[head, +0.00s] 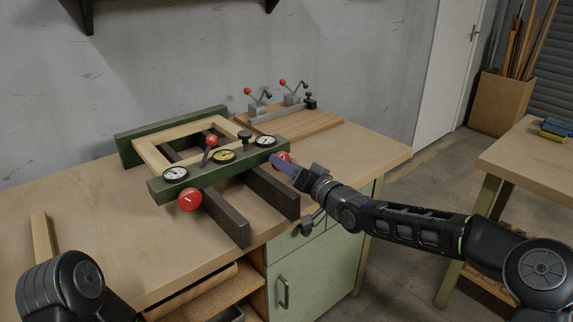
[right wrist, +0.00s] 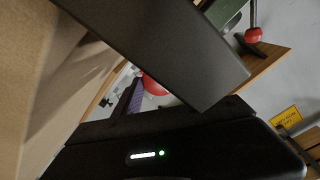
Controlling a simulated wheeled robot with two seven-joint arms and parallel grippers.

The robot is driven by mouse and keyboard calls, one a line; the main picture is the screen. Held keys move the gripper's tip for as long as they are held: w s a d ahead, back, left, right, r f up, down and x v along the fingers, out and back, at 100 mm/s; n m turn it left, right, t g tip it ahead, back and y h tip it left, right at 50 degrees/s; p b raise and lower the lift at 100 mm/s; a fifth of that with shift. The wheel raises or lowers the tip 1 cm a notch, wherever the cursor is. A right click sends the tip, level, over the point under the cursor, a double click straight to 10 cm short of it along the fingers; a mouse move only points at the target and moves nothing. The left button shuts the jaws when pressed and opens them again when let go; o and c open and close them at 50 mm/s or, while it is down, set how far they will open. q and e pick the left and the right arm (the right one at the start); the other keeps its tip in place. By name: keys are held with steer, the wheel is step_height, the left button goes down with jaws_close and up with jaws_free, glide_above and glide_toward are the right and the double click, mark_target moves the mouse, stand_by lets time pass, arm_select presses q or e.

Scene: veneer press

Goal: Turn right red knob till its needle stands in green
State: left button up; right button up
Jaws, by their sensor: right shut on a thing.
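The green press beam (head: 223,172) on the workbench carries several round gauges and a red knob at each end. The right red knob (head: 283,157) is partly hidden behind my right gripper (head: 279,163), which is shut on it. The right gauge (head: 266,141) stands just above that knob; its needle is too small to read. In the right wrist view a bit of the red knob (right wrist: 154,86) shows beyond a dark bar. The left red knob (head: 190,199) and left gauge (head: 175,174) are clear of my grippers. My left arm shows at the lower left, its gripper outside the picture.
A wooden frame (head: 183,139) lies in the press, with dark bars (head: 272,191) jutting toward the bench front near my right gripper. A board with red-tipped clamps (head: 290,121) stands behind. The bench's left part is mostly clear.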

steer(key=shift+m, duration=2.5)
steer(key=o, duration=1.4)
steer(key=shift+c, duration=0.2)
steer(key=shift+b+v, duration=0.4)
steer(key=shift+v, duration=3.5)
steer(key=shift+r, duration=0.1)
